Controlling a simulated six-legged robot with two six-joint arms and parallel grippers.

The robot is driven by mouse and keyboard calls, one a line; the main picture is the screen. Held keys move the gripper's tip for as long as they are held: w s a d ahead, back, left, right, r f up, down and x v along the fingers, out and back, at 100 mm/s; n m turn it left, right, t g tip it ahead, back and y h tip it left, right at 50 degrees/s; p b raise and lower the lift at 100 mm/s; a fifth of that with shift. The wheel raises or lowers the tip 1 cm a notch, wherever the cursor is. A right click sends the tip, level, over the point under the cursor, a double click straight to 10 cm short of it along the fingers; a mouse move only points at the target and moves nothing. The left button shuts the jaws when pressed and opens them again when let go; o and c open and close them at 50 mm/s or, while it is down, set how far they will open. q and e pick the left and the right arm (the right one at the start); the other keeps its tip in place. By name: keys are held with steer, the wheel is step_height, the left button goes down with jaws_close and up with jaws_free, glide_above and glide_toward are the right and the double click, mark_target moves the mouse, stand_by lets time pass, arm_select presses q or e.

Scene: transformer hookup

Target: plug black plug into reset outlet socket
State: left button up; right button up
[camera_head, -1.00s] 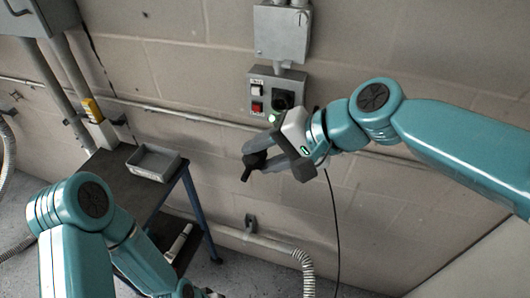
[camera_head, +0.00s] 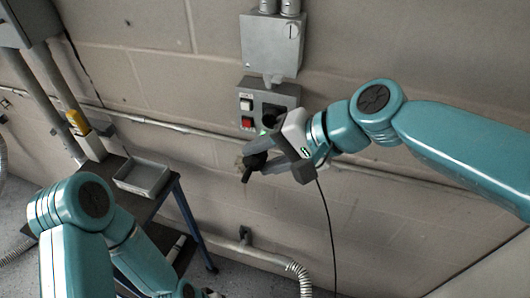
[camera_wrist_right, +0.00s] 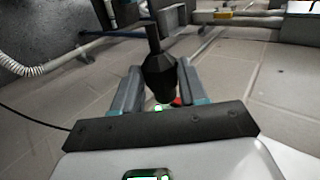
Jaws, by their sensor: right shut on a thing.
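My right gripper (camera_head: 268,160) is shut on the black plug (camera_head: 254,162) and holds it in the air in front of the wall. In the right wrist view the plug (camera_wrist_right: 159,72) sits between the two grey fingers (camera_wrist_right: 158,85). The grey outlet box (camera_head: 270,97) is on the wall just above the gripper. It has a white switch, a red switch and a dark round socket (camera_head: 273,117), partly hidden by my right gripper. A green light glows just below the socket. My left arm is at the lower left; its gripper is out of the frame.
A grey metal box (camera_head: 271,45) with conduits is above the outlet box. A horizontal pipe (camera_head: 180,127) runs along the wall. A dark cart with a grey tray (camera_head: 143,178) stands at the left. A black cable (camera_head: 330,235) hangs below my right gripper.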

steer(key=shift+s+a+r, duration=0.1)
steer(key=shift+s+a, duration=0.15)
steer(key=shift+a, duration=0.1)
steer(key=shift+s, duration=0.15)
steer(key=shift+d+b, duration=0.2)
steer(key=shift+b, duration=0.1)
steer(key=shift+w+d+p, duration=0.25)
steer(key=shift+w+p, duration=0.05)
steer(key=shift+w, duration=0.65)
steer(key=w, duration=0.2)
steer(key=w+d+p, duration=0.1)
steer(key=w, duration=0.1)
steer(key=shift+d, duration=0.1)
steer(key=shift+w, duration=0.1)
steer(key=shift+d, duration=0.1)
